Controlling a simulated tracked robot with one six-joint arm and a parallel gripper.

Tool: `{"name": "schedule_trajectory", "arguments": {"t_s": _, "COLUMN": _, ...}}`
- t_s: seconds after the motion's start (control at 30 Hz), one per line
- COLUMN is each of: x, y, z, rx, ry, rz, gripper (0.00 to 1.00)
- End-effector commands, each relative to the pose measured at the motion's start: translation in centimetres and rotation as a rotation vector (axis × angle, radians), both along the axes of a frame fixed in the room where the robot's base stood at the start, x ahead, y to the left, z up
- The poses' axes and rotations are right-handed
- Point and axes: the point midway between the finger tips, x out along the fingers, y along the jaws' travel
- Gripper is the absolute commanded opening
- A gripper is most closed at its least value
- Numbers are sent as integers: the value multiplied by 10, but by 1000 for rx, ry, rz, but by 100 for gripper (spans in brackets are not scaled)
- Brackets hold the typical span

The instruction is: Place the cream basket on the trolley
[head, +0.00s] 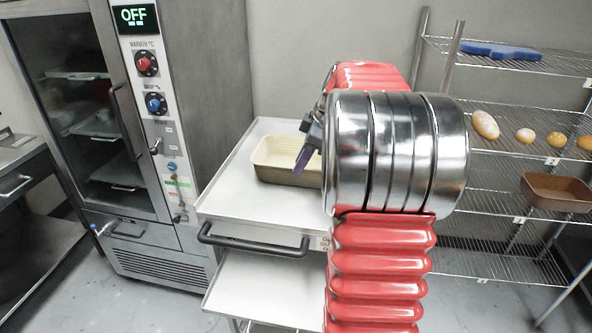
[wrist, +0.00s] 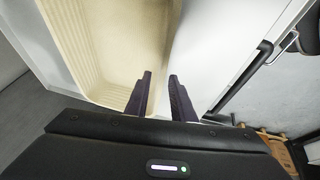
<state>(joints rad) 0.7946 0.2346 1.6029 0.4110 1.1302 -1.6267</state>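The cream basket (head: 281,173) stands upright on the top shelf of the trolley (head: 232,206), towards its back right; part of it is hidden behind my arm. It looks empty. My gripper (head: 307,152) is at the basket's right part in the head view. In the wrist view the basket (wrist: 112,45) fills the upper left, and my gripper (wrist: 160,76) has its two dark fingers apart, at the basket's side wall. The left finger overlaps the basket, and the right finger is over the white trolley top (wrist: 205,45). I cannot tell whether either finger touches the wall.
An oven (head: 165,130) with an OFF display stands left of the trolley. A wire rack (head: 500,110) at the right holds bread rolls (head: 486,125), a brown basket (head: 557,190) and a blue item (head: 500,51). The trolley top's front left is clear, with a black handle (head: 254,243) below.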

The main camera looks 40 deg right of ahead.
Motion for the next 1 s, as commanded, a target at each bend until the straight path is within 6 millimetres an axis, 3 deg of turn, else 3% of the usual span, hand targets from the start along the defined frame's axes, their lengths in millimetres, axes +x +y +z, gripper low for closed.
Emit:
{"name": "schedule_trajectory", "arguments": {"t_s": 0.2, "x": -16, "y": -5, "z": 37, "rx": -1, "ry": -1, "rz": -1, "gripper": 22}}
{"name": "schedule_trajectory", "arguments": {"t_s": 0.43, "x": -28, "y": -8, "z": 65, "rx": 0, "ry": -2, "rz": 1, "gripper": 22}}
{"name": "schedule_trajectory", "arguments": {"t_s": 1.0, "x": -31, "y": -8, "z": 73, "rx": 2, "ry": 0, "rz": 2, "gripper": 22}}
